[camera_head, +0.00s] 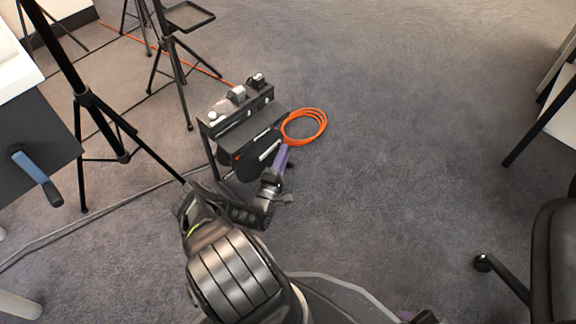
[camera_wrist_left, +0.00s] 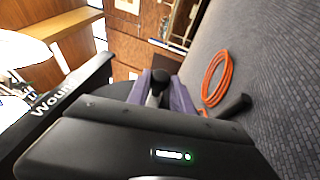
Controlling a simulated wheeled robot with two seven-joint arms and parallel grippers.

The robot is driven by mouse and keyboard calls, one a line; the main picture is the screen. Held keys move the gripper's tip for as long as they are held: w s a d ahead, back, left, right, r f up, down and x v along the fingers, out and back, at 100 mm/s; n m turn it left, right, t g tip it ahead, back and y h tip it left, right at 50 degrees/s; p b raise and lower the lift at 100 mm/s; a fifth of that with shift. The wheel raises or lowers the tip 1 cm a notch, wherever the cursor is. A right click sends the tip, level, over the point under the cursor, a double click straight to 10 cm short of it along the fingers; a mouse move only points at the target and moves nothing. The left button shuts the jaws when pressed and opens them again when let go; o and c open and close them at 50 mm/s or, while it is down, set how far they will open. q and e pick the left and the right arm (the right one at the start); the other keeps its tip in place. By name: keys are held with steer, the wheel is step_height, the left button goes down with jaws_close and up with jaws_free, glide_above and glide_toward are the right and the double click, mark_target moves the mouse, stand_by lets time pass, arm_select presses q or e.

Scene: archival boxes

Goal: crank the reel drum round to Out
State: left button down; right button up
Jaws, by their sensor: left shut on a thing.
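The reel drum (camera_head: 242,161) is a dark rounded shape on the front of a low black stand, partly hidden by my left arm. My left gripper (camera_head: 282,158) has purple fingers and reaches the drum's front right side. In the left wrist view, the gripper (camera_wrist_left: 163,95) is shut on the dark crank knob (camera_wrist_left: 158,82) between its fingers.
An orange cable coil (camera_head: 304,127) lies right beside the stand. Black tripod legs (camera_head: 108,127) stand to the left, near a table with a blue handle (camera_head: 37,179). A dark chair (camera_head: 553,255) is at the right. The carpet between is clear.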

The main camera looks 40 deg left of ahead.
arm_select(q)
steer(key=shift+s+a+r+n+t+y+b, duration=0.1)
steer(key=shift+s+r+n+t+y+b, duration=0.15)
steer(key=shift+r+n+t+y+b, duration=0.75)
steer(key=shift+f, duration=0.1)
steer(key=c, duration=1.2)
jaws_free()
steer(key=shift+o, duration=0.2)
steer(key=shift+w, duration=0.1)
steer(key=s+d, duration=0.6)
steer(key=s, duration=0.5)
steer(key=shift+s+f, duration=0.3)
steer(key=shift+s, duration=0.05)
